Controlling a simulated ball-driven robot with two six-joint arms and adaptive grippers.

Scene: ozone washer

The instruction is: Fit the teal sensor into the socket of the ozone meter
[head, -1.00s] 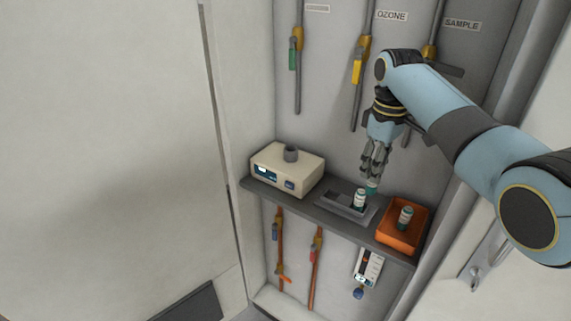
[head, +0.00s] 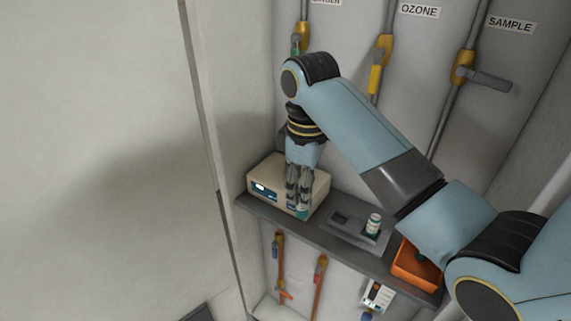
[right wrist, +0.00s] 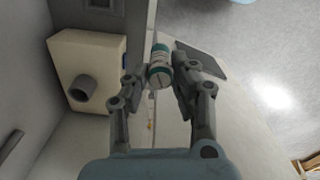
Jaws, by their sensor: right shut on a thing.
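My right gripper (head: 301,200) is shut on the teal sensor (head: 303,214), a small white cylinder with teal ends. In the head view the gripper hangs in front of the beige ozone meter (head: 262,179) and hides its right part and socket. In the right wrist view the sensor (right wrist: 159,66) sits between the fingertips (right wrist: 160,75). There the meter (right wrist: 98,55) lies to the left, with its round grey socket (right wrist: 82,87) empty on top. The sensor is apart from the socket. My left gripper is not in view.
A grey holder (head: 345,222) with another white and teal cylinder (head: 373,224) stands to the right on the shelf (head: 325,240). An orange bin (head: 415,272) sits beyond it, partly behind my arm. Pipes with valves (head: 385,50) run up the wall behind.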

